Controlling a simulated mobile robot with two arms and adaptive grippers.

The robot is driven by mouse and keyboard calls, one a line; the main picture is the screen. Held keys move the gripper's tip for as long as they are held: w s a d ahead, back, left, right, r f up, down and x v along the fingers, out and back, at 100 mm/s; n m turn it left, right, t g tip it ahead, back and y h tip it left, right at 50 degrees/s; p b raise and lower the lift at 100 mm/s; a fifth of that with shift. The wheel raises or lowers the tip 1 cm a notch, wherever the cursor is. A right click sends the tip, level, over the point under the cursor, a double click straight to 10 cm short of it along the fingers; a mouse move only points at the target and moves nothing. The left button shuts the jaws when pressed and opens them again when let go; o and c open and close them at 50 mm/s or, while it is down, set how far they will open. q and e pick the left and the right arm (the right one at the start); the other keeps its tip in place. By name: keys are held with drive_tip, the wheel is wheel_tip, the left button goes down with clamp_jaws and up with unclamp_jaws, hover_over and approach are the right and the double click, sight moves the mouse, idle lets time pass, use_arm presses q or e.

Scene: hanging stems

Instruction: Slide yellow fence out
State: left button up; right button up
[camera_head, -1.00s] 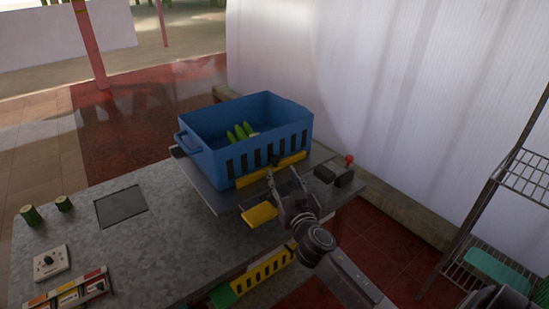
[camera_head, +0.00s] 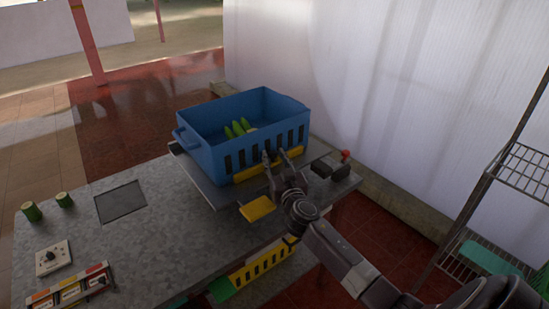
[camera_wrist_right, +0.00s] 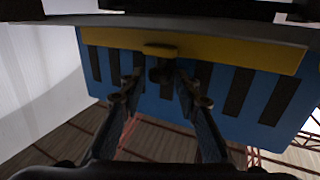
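The yellow fence (camera_head: 246,174) is a flat strip along the lower front side of the slotted blue crate (camera_head: 223,145). My left gripper is not in view.
Green pieces (camera_head: 238,127) lie in the crate, which stands on a grey platform (camera_head: 205,189). A black block with a red knob (camera_head: 346,155) is to the right. A wire shelf (camera_head: 525,170) stands far right.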

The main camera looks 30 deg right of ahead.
clamp_jaws()
drive_tip(key=shift+s+f, duration=0.1)
drive_tip(key=shift+s, duration=0.2)
drive_tip(key=s, duration=0.4)
drive_tip(key=shift+s+d, duration=0.2)
drive_tip(key=shift+s, duration=0.05)
drive_tip(key=shift+o, duration=0.7)
unclamp_jaws()
drive_tip(key=shift+o, duration=1.3)
drive_tip(key=shift+s, duration=0.25)
